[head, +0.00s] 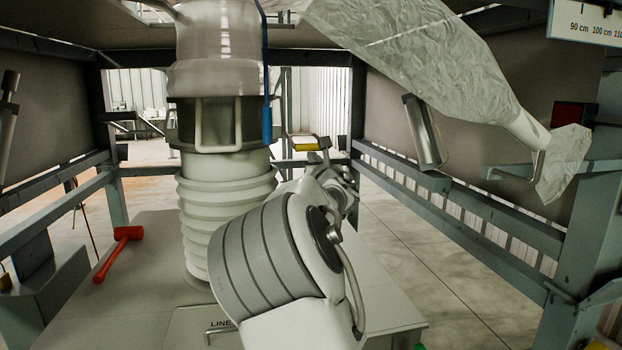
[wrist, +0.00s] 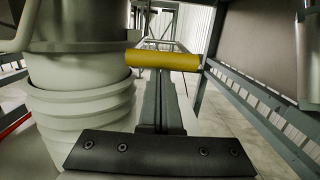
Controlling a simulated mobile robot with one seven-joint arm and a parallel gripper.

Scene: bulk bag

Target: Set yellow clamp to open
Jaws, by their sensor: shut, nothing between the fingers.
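The yellow clamp shows as a yellow grip bar (wrist: 165,61), lying level just to the right of the dark collar around the spout. In the head view the yellow bar (head: 306,147) stands out to the right of the collar, on a thin bent lever. My gripper (wrist: 158,80) is shut and empty. Its fingertips point at the yellow bar and end near its lower side in the wrist view; I cannot tell whether they touch it.
The white bag spout enters a ribbed bellows (head: 226,205) on the table (head: 140,285), left of my arm. A red mallet (head: 121,250) lies at left. A crinkled liner (head: 430,60) hangs at upper right. Frame rails (head: 460,195) run along the right.

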